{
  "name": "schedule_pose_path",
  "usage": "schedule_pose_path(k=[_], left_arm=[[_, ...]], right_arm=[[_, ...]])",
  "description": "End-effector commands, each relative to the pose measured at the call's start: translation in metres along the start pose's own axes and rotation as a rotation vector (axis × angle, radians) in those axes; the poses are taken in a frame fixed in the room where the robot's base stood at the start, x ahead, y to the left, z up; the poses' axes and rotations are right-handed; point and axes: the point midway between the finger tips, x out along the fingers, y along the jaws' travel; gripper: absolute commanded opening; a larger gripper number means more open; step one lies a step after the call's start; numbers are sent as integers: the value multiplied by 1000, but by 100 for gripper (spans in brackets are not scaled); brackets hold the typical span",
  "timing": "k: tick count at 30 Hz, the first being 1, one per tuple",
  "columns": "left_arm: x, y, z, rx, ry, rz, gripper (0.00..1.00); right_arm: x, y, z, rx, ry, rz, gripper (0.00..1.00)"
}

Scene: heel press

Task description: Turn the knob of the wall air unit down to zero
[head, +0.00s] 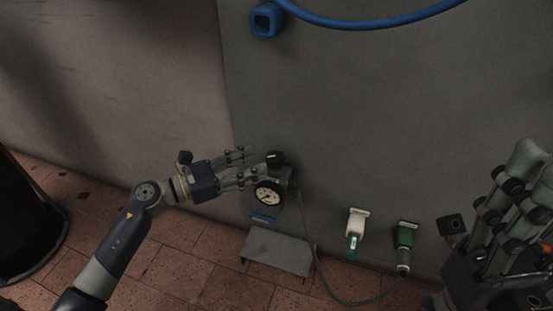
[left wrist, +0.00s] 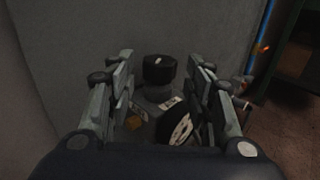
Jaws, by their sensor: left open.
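The wall air unit (head: 268,194) is low on the grey wall, with a round white-faced gauge. Its black knob (head: 275,157) sits on top, above the gauge, and bears a pale mark. In the left wrist view the knob (left wrist: 159,69) shows between the two fingers, with the gauge (left wrist: 180,129) below it at the right. My left gripper (head: 253,164) is open, its fingers pointing at the knob from the left. Contact with the knob cannot be made out. My right gripper (head: 520,185) is at the right edge, away from the unit and partly cut off.
A grey shelf-like plate (head: 278,251) is below the unit. A white and teal device (head: 355,232) and a green connector (head: 404,236) with a dark cable are to the right. A blue hose (head: 380,22) hangs above. A dark round bin-like object (head: 22,225) stands at far left.

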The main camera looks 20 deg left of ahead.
Motion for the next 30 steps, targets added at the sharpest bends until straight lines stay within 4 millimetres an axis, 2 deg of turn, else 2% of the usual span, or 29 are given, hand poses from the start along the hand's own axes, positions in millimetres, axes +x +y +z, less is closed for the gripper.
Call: schedule_pose_path(k=[3, 10, 15, 23, 24, 28, 30], left_arm=[[24, 0, 0, -1, -5, -1, 47], [58, 0, -1, -4, -3, 0, 47], [69, 0, 0, -4, -2, 0, 47], [70, 0, 0, -4, -1, 0, 47], [70, 0, 0, -4, -1, 0, 43], [70, 0, 0, -4, -1, 0, 14], [70, 0, 0, -4, -1, 1, 14]], right_arm=[[0, 0, 0, -2, 11, -4, 47], [3, -1, 0, -4, 26, -11, 47], [5, -1, 1, -5, 30, -14, 47], [5, -1, 1, -5, 31, -14, 47], [5, -1, 1, -5, 31, -14, 47], [5, -1, 1, -5, 31, -14, 47], [5, -1, 1, -5, 32, -14, 47]])
